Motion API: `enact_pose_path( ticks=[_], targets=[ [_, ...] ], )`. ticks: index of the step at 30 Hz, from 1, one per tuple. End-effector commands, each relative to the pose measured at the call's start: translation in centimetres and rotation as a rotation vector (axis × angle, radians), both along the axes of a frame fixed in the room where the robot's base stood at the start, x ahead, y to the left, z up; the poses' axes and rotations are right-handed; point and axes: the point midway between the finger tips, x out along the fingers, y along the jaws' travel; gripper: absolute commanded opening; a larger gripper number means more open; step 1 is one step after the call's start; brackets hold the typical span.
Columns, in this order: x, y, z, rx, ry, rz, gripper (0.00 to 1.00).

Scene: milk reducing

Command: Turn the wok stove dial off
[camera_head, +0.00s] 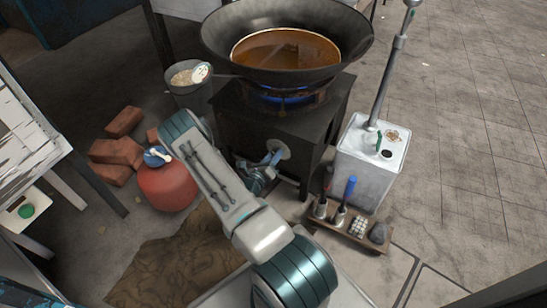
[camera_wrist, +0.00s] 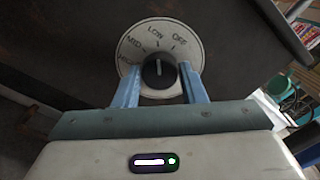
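My gripper (camera_wrist: 160,77) is open, one blue finger on each side of the knob. Contact cannot be told. In the head view, the gripper (camera_head: 268,160) is at the stove's front and the dial plate (camera_head: 281,147) is partly hidden. The black stove (camera_head: 262,118) bears a wok (camera_head: 220,45) over a blue flame.
A red gas bottle (camera_head: 167,187) and bricks (camera_head: 117,151) lie left of my arm. A bucket (camera_head: 187,88) stands behind. Open floor lies at far right.

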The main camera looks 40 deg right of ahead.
Motion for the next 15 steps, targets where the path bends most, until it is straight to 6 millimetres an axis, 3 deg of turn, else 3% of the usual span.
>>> enact_pose_path(
  ticks=[15],
  targets=[
    [-0.14, -0.01, 0.28, 0.025, -0.074, -0.004, 0.15]
  ],
)
